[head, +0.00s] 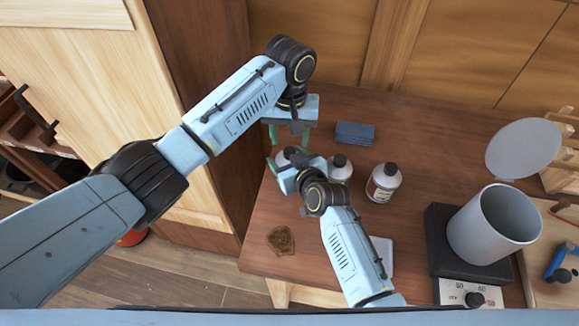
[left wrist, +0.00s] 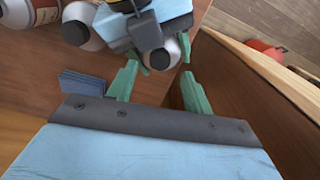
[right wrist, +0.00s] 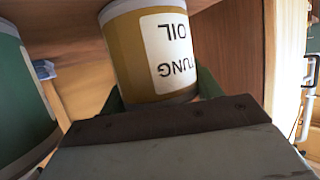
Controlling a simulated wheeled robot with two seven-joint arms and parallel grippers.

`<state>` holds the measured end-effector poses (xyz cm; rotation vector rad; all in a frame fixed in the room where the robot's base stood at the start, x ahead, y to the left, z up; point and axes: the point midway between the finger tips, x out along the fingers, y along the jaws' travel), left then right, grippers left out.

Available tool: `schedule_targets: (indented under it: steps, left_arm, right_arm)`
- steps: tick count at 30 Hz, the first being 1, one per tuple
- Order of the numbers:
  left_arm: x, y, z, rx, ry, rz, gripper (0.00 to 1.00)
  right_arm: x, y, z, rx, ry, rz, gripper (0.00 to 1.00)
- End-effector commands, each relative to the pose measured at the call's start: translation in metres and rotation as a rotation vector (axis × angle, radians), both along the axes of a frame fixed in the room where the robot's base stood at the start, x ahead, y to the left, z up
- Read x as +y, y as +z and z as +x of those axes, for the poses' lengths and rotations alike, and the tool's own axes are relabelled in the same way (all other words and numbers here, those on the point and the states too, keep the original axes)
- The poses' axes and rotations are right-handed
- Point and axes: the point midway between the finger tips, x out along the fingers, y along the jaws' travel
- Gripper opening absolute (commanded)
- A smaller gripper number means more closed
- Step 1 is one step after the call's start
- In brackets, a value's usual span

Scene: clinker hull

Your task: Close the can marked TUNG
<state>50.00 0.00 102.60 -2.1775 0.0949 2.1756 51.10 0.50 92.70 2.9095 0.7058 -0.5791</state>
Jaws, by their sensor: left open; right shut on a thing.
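The TUNG OIL can (right wrist: 150,50) shows in the right wrist view with an ochre body and an upside-down white label. My right gripper (right wrist: 162,98) is shut on its body. In the head view the can's pale top (head: 281,157) is mostly hidden by my right gripper (head: 283,165). In the left wrist view its pale shoulder (left wrist: 174,48) carries a dark cap (left wrist: 160,58). My left gripper (head: 288,137) points down above it, open, with its green fingers (left wrist: 158,76) apart on either side of the cap. I cannot tell how tightly the cap sits.
Two other black-capped cans stand to the right, one pale-topped (head: 340,168) and one with a label (head: 384,183). A dark blue block (head: 355,133) lies behind them. A grey pot (head: 492,228) stands on a hot plate (head: 440,245). A brown patch (head: 281,240) lies near the table's front edge.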

Motion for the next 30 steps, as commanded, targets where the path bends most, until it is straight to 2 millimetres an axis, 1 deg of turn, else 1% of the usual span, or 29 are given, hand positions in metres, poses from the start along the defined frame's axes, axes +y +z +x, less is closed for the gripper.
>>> schedule_targets:
  steps: [3, 9, 11, 15, 22, 25, 28, 30]
  left_arm:
    - [0.000, 0.005, 0.000, 0.000, 0.000, 0.000, 0.51]
    - [0.000, 0.006, 0.000, 0.001, 0.000, 0.000, 0.51]
    - [0.000, 0.005, 0.000, 0.001, 0.000, 0.000, 0.57]
    - [0.000, 0.005, 0.000, 0.001, 0.000, 0.000, 0.76]
    - [0.000, 0.005, 0.000, 0.001, 0.000, 0.000, 0.76]
    - [0.000, 0.008, 0.000, 0.000, 0.000, -0.001, 0.76]
    - [-0.001, 0.019, 0.000, -0.002, 0.000, -0.003, 0.76]
    - [-0.001, 0.031, 0.000, -0.003, -0.001, -0.003, 0.76]
  right_arm:
    - [0.000, -0.001, 0.000, 0.001, 0.000, 0.000, 0.00]
    - [0.000, -0.001, 0.000, 0.001, 0.000, 0.000, 0.00]
    - [0.000, -0.001, 0.000, 0.001, 0.000, 0.000, 0.00]
    - [0.000, -0.001, 0.000, 0.001, 0.000, 0.000, 0.00]
    - [0.000, -0.001, 0.000, 0.001, 0.000, 0.000, 0.00]
    - [0.000, -0.001, 0.000, 0.001, 0.000, 0.000, 0.00]
    - [0.000, -0.001, 0.000, 0.001, 0.000, 0.000, 0.00]
    - [0.000, -0.001, 0.000, 0.001, 0.000, 0.000, 0.00]
